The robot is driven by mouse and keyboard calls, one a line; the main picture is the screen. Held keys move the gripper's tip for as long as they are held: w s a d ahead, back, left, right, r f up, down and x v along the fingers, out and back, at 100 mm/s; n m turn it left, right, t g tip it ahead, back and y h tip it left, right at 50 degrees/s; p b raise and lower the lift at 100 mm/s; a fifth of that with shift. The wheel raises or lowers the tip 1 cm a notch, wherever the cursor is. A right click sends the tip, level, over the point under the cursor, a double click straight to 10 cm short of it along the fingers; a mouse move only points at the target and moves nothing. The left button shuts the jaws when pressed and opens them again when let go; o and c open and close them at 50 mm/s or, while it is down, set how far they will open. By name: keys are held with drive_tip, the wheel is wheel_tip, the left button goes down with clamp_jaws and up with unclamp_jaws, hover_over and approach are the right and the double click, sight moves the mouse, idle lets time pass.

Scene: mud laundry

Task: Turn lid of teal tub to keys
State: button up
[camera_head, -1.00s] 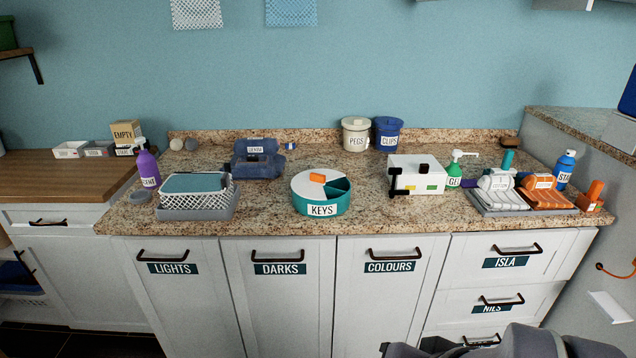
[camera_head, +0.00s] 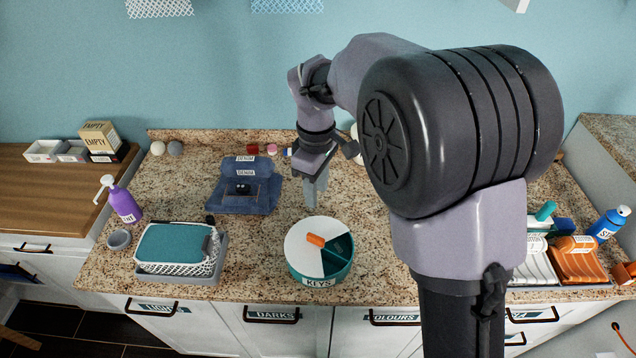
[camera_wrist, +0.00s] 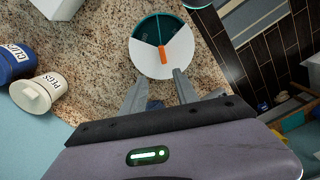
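The round teal tub (camera_head: 321,276) stands on the granite counter with a KEYS label on its front wall. Its white lid (camera_head: 299,239) has an orange knob (camera_head: 316,240) and a wedge opening at the right that shows teal compartments. In the wrist view the tub (camera_wrist: 145,32) is ahead of the fingers, with the lid (camera_wrist: 172,62) and orange knob (camera_wrist: 162,53) visible. My gripper (camera_wrist: 155,82) is open and empty, its two fingers apart and short of the knob. In the head view my gripper (camera_head: 312,198) points down just behind the tub.
A basket with a teal cloth (camera_head: 175,244) and folded denim (camera_head: 245,190) lie to the left. Racks with orange and white items (camera_head: 577,262) stand at the right. Pegs (camera_wrist: 38,92) and clips (camera_wrist: 14,62) pots show in the wrist view. My arm hides the counter's middle right.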

drive_tip(key=b, duration=0.2)
hover_over(317, 237)
wheel_tip(317, 237, down, 5)
wheel_tip(317, 237, down, 11)
drive_tip(key=shift+s+r+b, duration=0.15)
drive_tip(key=shift+b, duration=0.8)
drive_tip(key=shift+f, duration=0.5)
clamp_jaws()
drive_tip(key=shift+r, duration=0.1)
